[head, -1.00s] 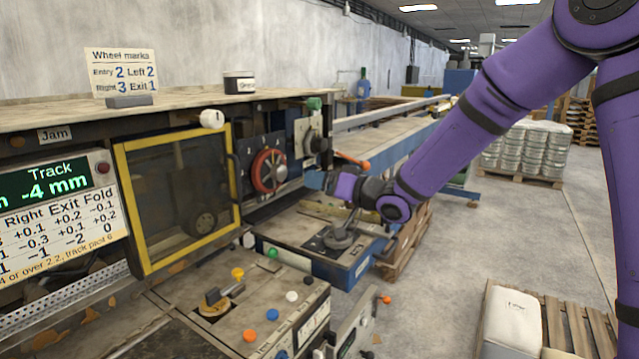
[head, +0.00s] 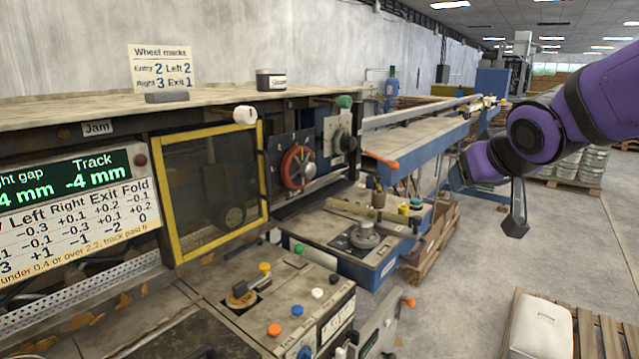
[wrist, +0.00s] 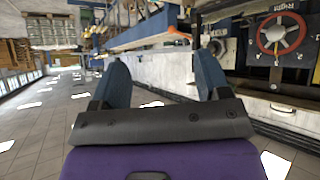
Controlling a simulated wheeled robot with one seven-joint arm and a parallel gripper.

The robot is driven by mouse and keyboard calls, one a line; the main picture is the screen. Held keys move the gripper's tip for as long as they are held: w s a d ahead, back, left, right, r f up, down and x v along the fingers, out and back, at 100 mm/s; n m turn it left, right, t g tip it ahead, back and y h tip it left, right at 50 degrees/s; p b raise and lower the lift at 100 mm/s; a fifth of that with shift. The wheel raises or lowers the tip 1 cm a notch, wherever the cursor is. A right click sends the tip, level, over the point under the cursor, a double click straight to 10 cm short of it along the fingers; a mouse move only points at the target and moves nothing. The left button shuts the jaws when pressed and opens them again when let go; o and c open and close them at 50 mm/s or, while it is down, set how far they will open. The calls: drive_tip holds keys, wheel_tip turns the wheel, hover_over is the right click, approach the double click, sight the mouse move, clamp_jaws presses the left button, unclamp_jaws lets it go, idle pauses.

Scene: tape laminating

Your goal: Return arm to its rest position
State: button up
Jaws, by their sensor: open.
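My purple arm reaches in from the right in the head view. My gripper (head: 516,222) hangs to the right of the laminating machine, clear of it and over the open floor aisle. In the wrist view my gripper (wrist: 160,82) shows two dark fingers spread apart, with nothing between them. The machine's grey round knob (head: 364,236) sits on the low blue unit, apart from my gripper. The red handwheel (head: 297,168) is on the machine front, and it also shows in the wrist view (wrist: 282,35).
A yellow-framed guard door (head: 212,190) is shut on the machine. An orange-tipped lever (head: 385,161) sticks out toward the aisle. A white sack (head: 540,328) lies on a pallet at lower right. Stacked cans (head: 575,172) stand behind my arm. The floor between is clear.

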drive_tip(key=s+d+f+g, duration=0.1)
drive_tip(key=s+d+g, duration=0.1)
drive_tip(key=s, duration=0.8)
drive_tip(key=s+d+f+m+g, duration=0.1)
drive_tip(key=s+g, duration=0.2)
drive_tip(key=s, duration=0.8)
drive_tip(key=shift+d, duration=0.4)
drive_tip(key=shift+r, duration=0.1)
